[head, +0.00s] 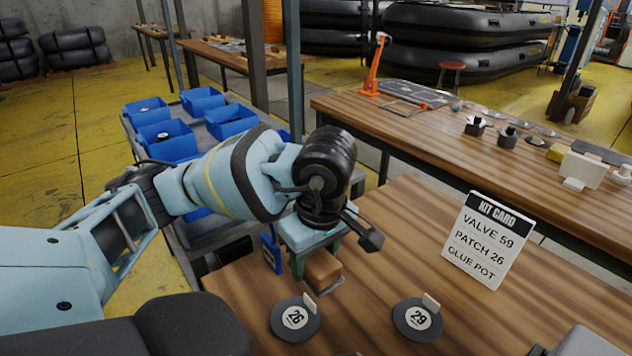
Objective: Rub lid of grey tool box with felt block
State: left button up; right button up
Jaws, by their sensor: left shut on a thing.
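My left gripper (320,262) reaches over the near wooden table from the left, pointing down. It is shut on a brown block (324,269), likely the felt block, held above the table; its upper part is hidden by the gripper. A grey flat-topped thing (588,343) is cut off at the bottom right corner. It may be the grey tool box, but too little shows to tell. The held block is well to the left of it and apart from it. My right gripper is not in view.
Black round patches marked 26 (296,318) and 29 (417,319) lie on the near table below and right of the gripper. A kit card (481,240) stands behind them. Blue bins (168,140) sit on a cart at left. A long workbench (440,135) stands behind.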

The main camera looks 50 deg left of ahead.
pick_arm(q)
jog(key=shift+c, duration=1.1)
jog(key=shift+w+d+f+m, duration=0.1)
jog(key=shift+w+d+m, duration=0.25)
jog(key=shift+m, duration=0.35)
jog(key=w+d+m, duration=0.1)
jog(key=d+m, duration=0.1)
jog(key=m, duration=0.2)
jog(key=w+d+f+m, duration=0.1)
jog(key=d+m, duration=0.2)
jog(key=m, duration=0.1)
jog(key=w+d+m+t+h, duration=0.1)
jog(key=d+m, duration=0.1)
jog(key=m, duration=0.3)
jog(key=shift+w+d+f, duration=0.15)
jog(key=shift+d+f, duration=0.2)
jog(key=shift+d, duration=0.05)
jog(key=m, duration=0.1)
jog(key=d+m, duration=0.1)
jog(key=shift+w+d+f+m, duration=0.15)
jog(key=shift+w+d+m, duration=0.05)
jog(key=shift+w+m, duration=0.1)
jog(key=shift+d, duration=0.1)
